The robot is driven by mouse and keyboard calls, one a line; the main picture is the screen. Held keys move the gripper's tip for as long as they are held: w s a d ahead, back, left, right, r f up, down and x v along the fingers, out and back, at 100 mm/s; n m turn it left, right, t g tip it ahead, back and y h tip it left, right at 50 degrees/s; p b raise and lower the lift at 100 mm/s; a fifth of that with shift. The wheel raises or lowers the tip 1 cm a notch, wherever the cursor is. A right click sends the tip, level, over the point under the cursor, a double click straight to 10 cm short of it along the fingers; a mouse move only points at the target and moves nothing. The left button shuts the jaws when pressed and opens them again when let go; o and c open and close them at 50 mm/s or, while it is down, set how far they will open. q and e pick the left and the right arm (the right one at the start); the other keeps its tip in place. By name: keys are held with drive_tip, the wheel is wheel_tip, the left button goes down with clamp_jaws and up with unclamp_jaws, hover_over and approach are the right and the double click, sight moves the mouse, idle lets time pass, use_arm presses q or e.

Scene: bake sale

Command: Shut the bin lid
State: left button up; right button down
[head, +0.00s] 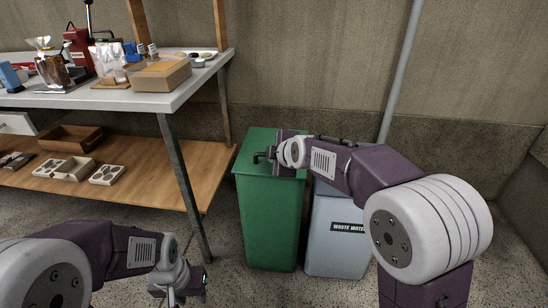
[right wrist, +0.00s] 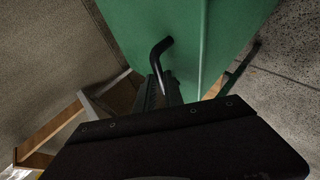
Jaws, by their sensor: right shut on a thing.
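The green bin (head: 270,220) stands on the floor in the middle of the head view. Its green lid (head: 258,141) lies across the top, partly hidden by my right gripper; I cannot tell whether a small gap is left. A black bent handle (head: 258,156) sticks out at the lid's front left. It also shows in the right wrist view as a black hooked handle (right wrist: 160,48) against green. My right gripper (right wrist: 163,92) is shut on this handle. My left gripper (head: 176,296) hangs low at the bottom edge, away from the bin, its fingers partly cut off.
A grey-blue waste water bin (head: 335,240) stands right beside the green one, partly under my right arm. A table (head: 200,85) with a wooden lower shelf (head: 150,180) stands to the left, one leg close to the green bin. A pipe (head: 400,70) runs up the wall behind.

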drive_tip(key=shift+s+a+f+g, duration=0.15)
drive_tip(key=shift+s+f, duration=0.1)
drive_tip(key=shift+f, duration=0.3)
drive_tip(key=shift+s+f+g, duration=0.15)
drive_tip(key=shift+s+f, duration=0.05)
drive_tip(key=shift+f, duration=0.3)
drive_tip(key=c, duration=1.5)
unclamp_jaws()
drive_tip(key=shift+o, duration=0.2)
drive_tip(key=shift+s+r, duration=0.25)
drive_tip(key=shift+r, duration=0.1)
drive_tip(key=p+v, duration=0.3)
drive_tip(key=v, duration=0.5)
drive_tip(key=shift+r, duration=0.35)
drive_tip(key=shift+s, duration=0.1)
